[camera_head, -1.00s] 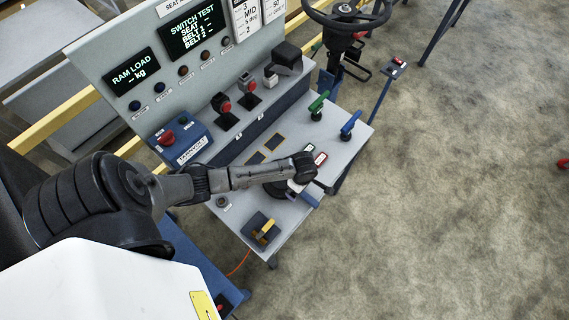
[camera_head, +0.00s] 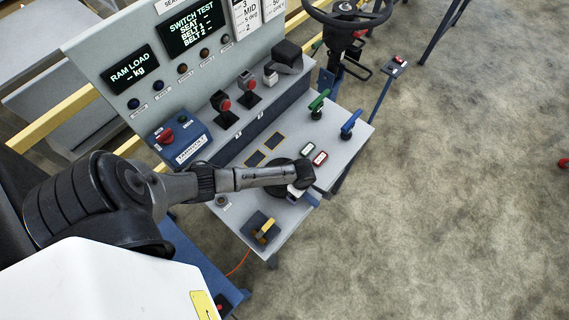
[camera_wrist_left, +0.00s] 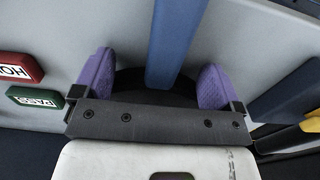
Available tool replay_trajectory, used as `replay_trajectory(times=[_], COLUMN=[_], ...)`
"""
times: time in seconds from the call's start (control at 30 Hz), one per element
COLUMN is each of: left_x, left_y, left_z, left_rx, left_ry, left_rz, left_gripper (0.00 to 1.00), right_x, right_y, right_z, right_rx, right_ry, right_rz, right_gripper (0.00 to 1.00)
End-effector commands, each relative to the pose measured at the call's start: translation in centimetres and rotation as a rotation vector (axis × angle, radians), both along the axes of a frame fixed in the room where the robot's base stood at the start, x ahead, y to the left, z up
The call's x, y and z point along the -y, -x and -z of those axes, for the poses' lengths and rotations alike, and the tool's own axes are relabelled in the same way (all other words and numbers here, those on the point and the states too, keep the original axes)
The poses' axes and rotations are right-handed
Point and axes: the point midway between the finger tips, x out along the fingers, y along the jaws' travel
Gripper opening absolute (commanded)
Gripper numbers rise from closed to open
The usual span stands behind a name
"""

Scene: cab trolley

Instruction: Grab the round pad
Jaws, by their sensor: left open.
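The round pad (camera_head: 277,191) looks like a dark disc on the grey console top, partly covered by my left arm. In the left wrist view the dark disc (camera_wrist_left: 130,84) lies between the two purple fingers, with a blue bar (camera_wrist_left: 172,45) running across it. My left gripper (camera_head: 300,190) is over the pad's right side in the head view. In the wrist view the left gripper (camera_wrist_left: 155,80) is open, one finger at each side of the disc. I cannot tell whether the fingers touch it. My right gripper is not in view.
A green PASS button (camera_wrist_left: 35,97) and a red HOLD button (camera_wrist_left: 18,68) sit beside the gripper. A yellow-handled lever (camera_head: 266,230) stands near the front. Green (camera_head: 318,103) and blue (camera_head: 350,124) levers stand farther back. Open floor lies to the right.

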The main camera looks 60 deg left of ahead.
Motion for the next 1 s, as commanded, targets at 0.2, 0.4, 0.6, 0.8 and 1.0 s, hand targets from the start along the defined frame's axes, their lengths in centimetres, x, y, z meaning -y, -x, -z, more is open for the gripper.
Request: replay_trajectory(times=[0.2, 0.4, 0.6, 0.8, 1.0], left_x=[-0.06, -0.14, -0.16, -0.14, -0.12], left_y=[0.03, 0.07, 0.09, 0.08, 0.06], left_z=[0.02, 0.04, 0.06, 0.05, 0.03], left_rx=[-0.001, -0.002, -0.002, -0.002, -0.002], left_ry=[-0.002, -0.003, -0.003, -0.003, -0.003], left_rz=[0.000, -0.001, -0.001, -0.001, -0.001], left_gripper=[0.67, 0.47, 0.28, 0.09, 0.00], right_x=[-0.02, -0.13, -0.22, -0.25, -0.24], right_y=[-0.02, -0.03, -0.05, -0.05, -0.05], right_z=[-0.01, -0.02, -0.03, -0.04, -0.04], right_rx=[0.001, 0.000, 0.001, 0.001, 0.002], right_ry=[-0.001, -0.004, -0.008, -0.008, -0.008], right_rz=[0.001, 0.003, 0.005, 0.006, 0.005], right_gripper=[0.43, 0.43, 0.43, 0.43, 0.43])
